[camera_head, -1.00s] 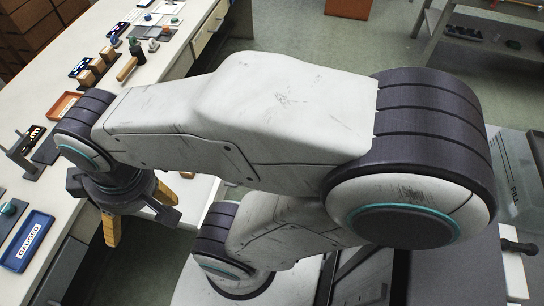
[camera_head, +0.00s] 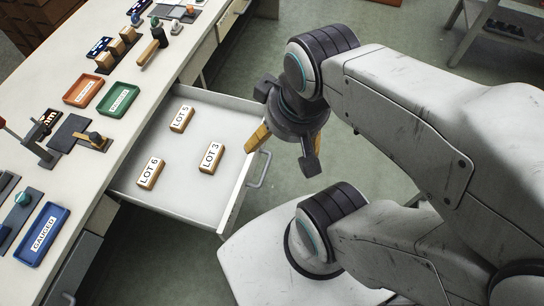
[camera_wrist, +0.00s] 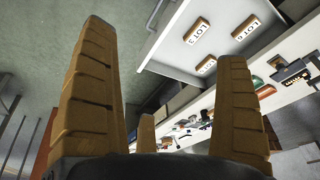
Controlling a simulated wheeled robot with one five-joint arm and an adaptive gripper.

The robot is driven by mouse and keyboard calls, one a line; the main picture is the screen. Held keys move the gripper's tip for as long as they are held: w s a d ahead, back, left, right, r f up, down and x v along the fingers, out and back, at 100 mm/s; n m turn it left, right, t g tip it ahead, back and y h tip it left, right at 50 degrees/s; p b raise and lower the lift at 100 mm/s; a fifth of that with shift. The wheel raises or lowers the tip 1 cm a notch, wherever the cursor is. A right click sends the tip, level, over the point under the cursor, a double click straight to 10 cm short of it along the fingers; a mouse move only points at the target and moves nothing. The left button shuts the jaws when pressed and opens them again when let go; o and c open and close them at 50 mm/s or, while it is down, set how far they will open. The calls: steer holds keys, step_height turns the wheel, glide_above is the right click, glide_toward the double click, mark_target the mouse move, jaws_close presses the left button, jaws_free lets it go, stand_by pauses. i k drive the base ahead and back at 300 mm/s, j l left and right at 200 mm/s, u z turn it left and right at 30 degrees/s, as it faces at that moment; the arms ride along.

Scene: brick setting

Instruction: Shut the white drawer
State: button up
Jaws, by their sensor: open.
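The white drawer (camera_head: 190,214) is pulled out from the workbench in the head view, with a metal bar handle (camera_head: 259,170) on its front. Three blocks labelled LOT 5 (camera_head: 182,119), LOT 3 (camera_head: 212,157) and LOT 6 (camera_head: 150,173) lie inside it. My gripper (camera_head: 284,150) is open and empty, just outside the drawer front near its far end, with its yellow fingers pointing down. In the wrist view the fingers are spread wide, and the drawer (camera_wrist: 178,52) lies beyond them at the upper right. Contact with the handle does not show.
The workbench top (camera_head: 60,85) carries an orange tray (camera_head: 83,91), a green tray (camera_head: 118,100), a blue GAUGED tray (camera_head: 43,235) and small tools. A grey shelf (camera_head: 500,30) stands at the back right. Green floor lies open beyond the drawer.

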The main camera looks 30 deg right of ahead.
mark_target(185, 193)
steer(key=i+l+u, duration=0.15)
steer(key=l+u, duration=0.25)
steer(key=u, duration=0.3)
steer(key=l+u, duration=0.45)
steer(key=u, duration=0.25)
steer(key=l+u, duration=0.5)
steer(key=u, duration=0.2)
steer(key=k+l+u, duration=0.2)
steer(key=l+u, duration=0.2)
steer(key=u, duration=0.3)
steer(key=k+l+u, duration=0.25)
steer(key=u, duration=0.45)
steer(key=k+l+u, duration=0.15)
steer(key=k+u, duration=0.2)
steer(key=u, duration=0.35)
steer(key=k+u, duration=0.3)
steer(key=u, duration=0.4)
steer(key=k+j+u, duration=0.25)
steer(key=u, duration=0.45)
